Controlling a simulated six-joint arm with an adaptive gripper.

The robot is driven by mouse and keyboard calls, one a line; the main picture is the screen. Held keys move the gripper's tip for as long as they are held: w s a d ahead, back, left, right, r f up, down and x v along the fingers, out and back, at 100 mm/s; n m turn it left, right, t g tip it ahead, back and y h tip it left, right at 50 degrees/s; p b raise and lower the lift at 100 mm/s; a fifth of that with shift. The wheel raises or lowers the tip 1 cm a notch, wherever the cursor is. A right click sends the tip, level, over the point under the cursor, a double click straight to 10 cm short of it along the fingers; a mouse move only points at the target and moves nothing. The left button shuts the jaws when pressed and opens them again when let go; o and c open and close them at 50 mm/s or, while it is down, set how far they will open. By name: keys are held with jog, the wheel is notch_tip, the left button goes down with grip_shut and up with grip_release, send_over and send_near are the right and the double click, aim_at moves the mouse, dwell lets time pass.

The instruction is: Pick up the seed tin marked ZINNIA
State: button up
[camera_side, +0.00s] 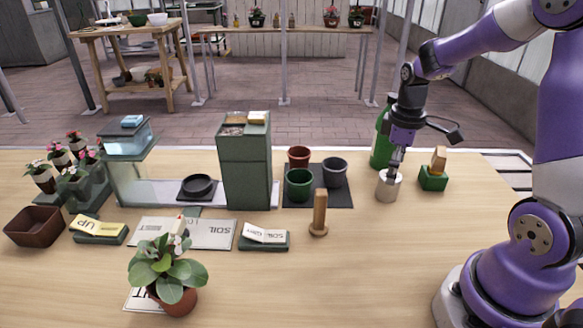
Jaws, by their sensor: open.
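No label reading ZINNIA is legible in this view. My gripper (393,174) points down at the right of the table, open. Its tips are at the top of a small pale beige cylinder (387,188) that stands upright on the table. I cannot tell whether the cylinder is a tin, or whether the fingers touch it. A green box (433,182) with a tan wooden piece (439,158) on top stands just right of the cylinder. A green bottle (381,143) stands behind my gripper and is partly hidden by it.
Three pots stand on a dark mat (339,199) left of the cylinder. A wooden dibber-like peg (319,213) stands in front of it. A tall green box (246,170), signs and a potted plant (166,272) fill the left.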

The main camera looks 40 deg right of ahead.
jog(key=f, duration=0.5)
jog(key=shift+w+f, duration=0.2)
jog(key=shift+w, duration=0.2)
jog(key=c, duration=1.3)
